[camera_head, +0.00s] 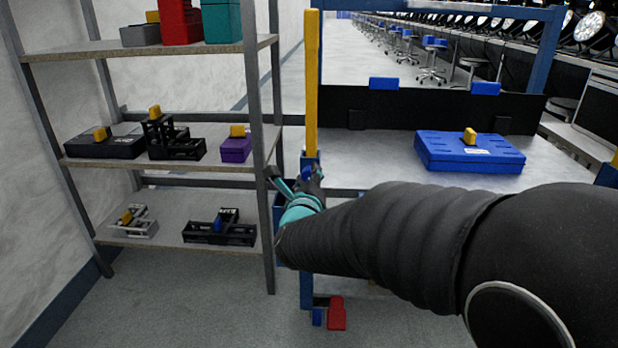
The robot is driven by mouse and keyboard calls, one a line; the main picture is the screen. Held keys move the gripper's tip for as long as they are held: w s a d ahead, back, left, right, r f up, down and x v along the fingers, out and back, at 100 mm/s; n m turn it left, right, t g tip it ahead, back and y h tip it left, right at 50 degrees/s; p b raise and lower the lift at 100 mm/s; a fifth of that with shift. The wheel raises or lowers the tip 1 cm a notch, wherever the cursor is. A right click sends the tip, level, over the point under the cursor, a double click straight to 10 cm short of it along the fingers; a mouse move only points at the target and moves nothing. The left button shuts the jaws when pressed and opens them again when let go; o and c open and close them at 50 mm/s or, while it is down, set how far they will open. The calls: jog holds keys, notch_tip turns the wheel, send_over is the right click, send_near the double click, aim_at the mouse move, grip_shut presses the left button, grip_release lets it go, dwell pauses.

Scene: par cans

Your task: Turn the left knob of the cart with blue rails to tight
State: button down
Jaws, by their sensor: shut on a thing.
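The cart with blue rails (308,290) stands in the middle and right of the view, partly hidden behind my arm. Its left upright is blue below, with a tall yellow post above. The left knob (306,173), a small blue part, is on this left upright just below the yellow post. My gripper (307,180), with a teal band behind it, is at this upright and shut on the knob. The fingers and my arm hide much of the knob, so I cannot tell how far it is turned.
A blue case (470,152) with a yellow handle lies on the cart's top. A metal shelf (180,45) with several boxes and black fixtures stands close to the left of my gripper. A red caster part (336,313) shows below the cart. Floor is clear at lower left.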

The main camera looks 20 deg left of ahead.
jog(key=shift+f, duration=0.1)
jog(key=c, duration=0.8)
grip_release()
jog(key=shift+o, duration=0.2)
jog(key=v, duration=1.2)
